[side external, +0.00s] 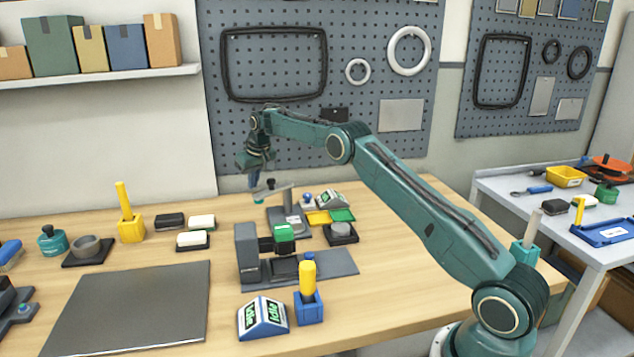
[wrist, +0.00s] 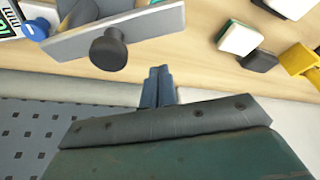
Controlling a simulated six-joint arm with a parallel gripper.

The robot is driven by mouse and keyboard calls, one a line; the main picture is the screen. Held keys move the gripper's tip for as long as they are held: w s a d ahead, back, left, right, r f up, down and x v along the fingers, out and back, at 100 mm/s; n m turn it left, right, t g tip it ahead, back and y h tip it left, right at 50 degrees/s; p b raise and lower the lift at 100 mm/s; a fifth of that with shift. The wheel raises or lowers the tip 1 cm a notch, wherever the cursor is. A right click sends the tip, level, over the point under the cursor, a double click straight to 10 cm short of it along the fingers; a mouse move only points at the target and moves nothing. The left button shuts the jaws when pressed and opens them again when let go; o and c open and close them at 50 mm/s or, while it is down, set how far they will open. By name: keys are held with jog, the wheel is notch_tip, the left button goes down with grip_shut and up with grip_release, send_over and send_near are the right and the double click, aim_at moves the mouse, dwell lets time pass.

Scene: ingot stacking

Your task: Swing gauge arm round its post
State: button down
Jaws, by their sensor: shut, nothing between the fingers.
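The gauge arm (side external: 281,188) is a light grey bar with a black knob (side external: 271,183), raised above a grey base (side external: 274,217) towards the back of the table. In the wrist view the bar (wrist: 150,24) crosses the upper left, with its knob (wrist: 108,50) facing me. The post under it is mostly hidden. My gripper (side external: 254,186) points down beside the bar's left end. In the wrist view its blue fingers (wrist: 157,72) are together and empty, with a strip of bare table showing between them and the bar.
A green-topped block sits in a grey fixture (side external: 320,265) in front of the gauge. Yellow and green pieces (side external: 330,217) and a display (side external: 329,199) stand close to its right. Black and white blocks (side external: 193,240) and a yellow holder (side external: 131,230) stand left. A dark mat (side external: 140,305) lies front left.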

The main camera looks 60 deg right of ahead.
aim_at(266, 194)
jog(key=shift+s+a, duration=0.2)
jog(key=shift+s, duration=0.5)
jog(key=shift+s+a, duration=0.15)
jog(key=shift+s, duration=0.55)
jog(key=shift+s, duration=0.1)
jog(key=shift+s+a+n, duration=0.25)
jog(key=shift+s+n, duration=0.2)
jog(key=shift+n, duration=0.25)
jog(key=shift+s+a+n+y, duration=0.15)
jog(key=shift+s+n+y, duration=0.25)
jog(key=shift+s+n, duration=0.15)
jog(key=shift+s+a+n+y, duration=0.1)
jog(key=shift+s+n+y, duration=0.4)
jog(key=shift+s+n, duration=0.6)
jog(key=s+n+y, duration=0.1)
jog(key=s+n, duration=0.1)
jog(key=n, duration=0.2)
jog(key=shift+s, duration=0.2)
jog(key=shift+s+d+n+g+y, duration=0.25)
jog(key=shift+s+d+n, duration=0.15)
jog(key=shift+s+n, duration=0.45)
jog(key=shift+s+d+n+g+y, duration=0.25)
jog(key=shift+s+d+n, duration=0.15)
jog(key=shift+n, duration=0.7)
